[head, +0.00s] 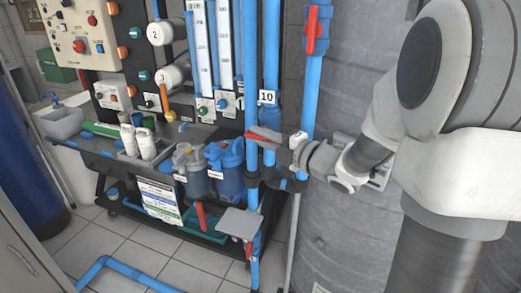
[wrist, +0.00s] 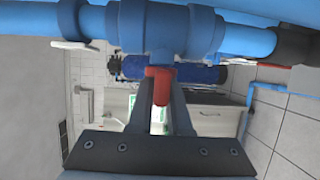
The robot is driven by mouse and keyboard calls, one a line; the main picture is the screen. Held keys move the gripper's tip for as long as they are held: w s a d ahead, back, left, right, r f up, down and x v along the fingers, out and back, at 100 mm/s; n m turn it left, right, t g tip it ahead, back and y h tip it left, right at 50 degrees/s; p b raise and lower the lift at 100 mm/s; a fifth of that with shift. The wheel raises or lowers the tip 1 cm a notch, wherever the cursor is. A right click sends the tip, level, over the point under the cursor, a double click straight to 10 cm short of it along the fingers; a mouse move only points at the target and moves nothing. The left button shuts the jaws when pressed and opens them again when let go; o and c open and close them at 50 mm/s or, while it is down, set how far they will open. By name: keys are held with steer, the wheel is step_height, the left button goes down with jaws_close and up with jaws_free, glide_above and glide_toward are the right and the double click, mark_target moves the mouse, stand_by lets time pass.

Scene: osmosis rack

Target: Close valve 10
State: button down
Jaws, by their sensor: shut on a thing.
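The label 10 (head: 267,97) sits on a vertical blue pipe in the head view. Just below it is a red valve handle (head: 262,134), which appears to lie across the pipe. My gripper (head: 282,143) reaches in from the right at this handle. In the wrist view, the blue-grey valve body (wrist: 165,28) sits on the blue pipe, which runs across the top. The red handle (wrist: 160,84) points from the valve towards the camera, between the two fingers of my gripper (wrist: 160,98). The fingers are shut on it and partly hide it.
Another red-handled valve (head: 312,30) is on the pipe to the upper right. A grey plate (head: 240,222) is below. A large grey tank (head: 345,90) stands behind my arm.

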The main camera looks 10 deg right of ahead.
steer(key=shift+t+b, duration=0.3)
steer(key=shift+b, duration=0.3)
steer(key=c, duration=0.9)
jaws_free()
steer(key=shift+o, duration=0.2)
steer(key=v, duration=1.7)
steer(key=shift+d+f+p, duration=0.15)
steer(key=shift+p, duration=0.3)
steer(key=shift+s, duration=0.1)
